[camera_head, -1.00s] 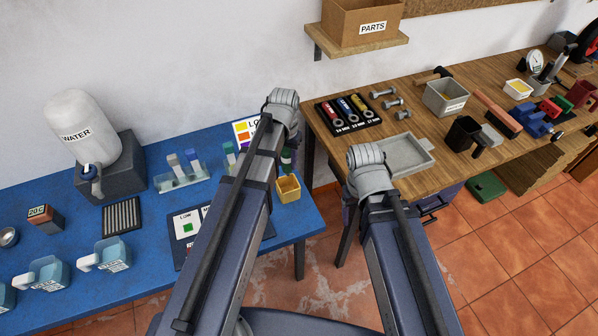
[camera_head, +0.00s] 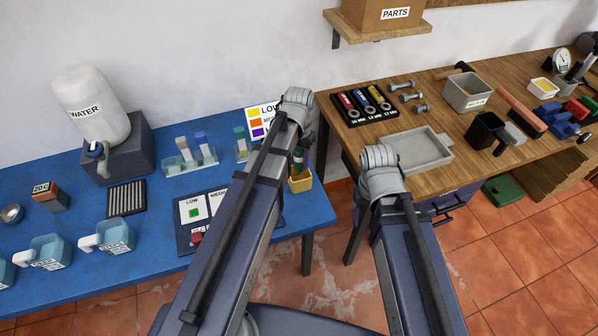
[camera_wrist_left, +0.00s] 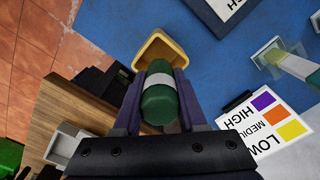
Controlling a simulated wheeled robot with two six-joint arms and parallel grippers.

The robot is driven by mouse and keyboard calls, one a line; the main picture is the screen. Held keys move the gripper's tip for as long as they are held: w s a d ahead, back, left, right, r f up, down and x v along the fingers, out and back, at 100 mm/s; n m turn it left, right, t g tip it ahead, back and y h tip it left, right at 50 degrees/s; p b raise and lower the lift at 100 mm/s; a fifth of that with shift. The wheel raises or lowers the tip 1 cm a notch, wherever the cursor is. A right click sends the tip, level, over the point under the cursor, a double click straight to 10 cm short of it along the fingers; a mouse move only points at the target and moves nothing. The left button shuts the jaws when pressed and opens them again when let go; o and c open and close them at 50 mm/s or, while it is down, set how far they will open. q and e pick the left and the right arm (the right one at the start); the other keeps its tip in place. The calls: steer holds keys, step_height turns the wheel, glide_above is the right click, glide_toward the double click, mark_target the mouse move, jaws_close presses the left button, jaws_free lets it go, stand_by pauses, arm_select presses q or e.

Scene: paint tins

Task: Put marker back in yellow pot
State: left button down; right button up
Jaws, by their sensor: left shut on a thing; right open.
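The yellow pot (camera_head: 301,183) stands at the right end of the blue table. The marker is green with a pale band (camera_head: 298,158) and stands roughly upright, its lower end at the pot's mouth. My left gripper (camera_wrist_left: 160,88) is shut on the marker (camera_wrist_left: 160,104), with one finger on each side. In the left wrist view the yellow pot (camera_wrist_left: 153,46) lies just beyond the marker; how deep the marker's tip sits is hidden. My left arm covers part of this in the head view. My right gripper (camera_head: 361,212) is open, partly hidden below its wrist, off the wooden bench's front edge.
A LOW/MEDIUM/HIGH colour card (camera_head: 262,119) and a holder with coloured sticks (camera_head: 241,148) stand behind the left arm. A panel with LOW and MEDIUM cards (camera_head: 184,238) lies left of it. A grey tray (camera_head: 418,151) lies on the wooden bench near my right wrist.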

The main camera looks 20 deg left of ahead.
mark_target(299, 169)
arm_select(q)
steer(key=shift+f+b, duration=2.25)
steer(key=shift+f, duration=0.05)
steer(key=shift+f+b, duration=0.25)
steer(key=shift+b, duration=0.05)
steer(key=shift+c, duration=2.3)
jaws_free()
steer(key=shift+r, duration=0.1)
steer(key=shift+r, duration=0.1)
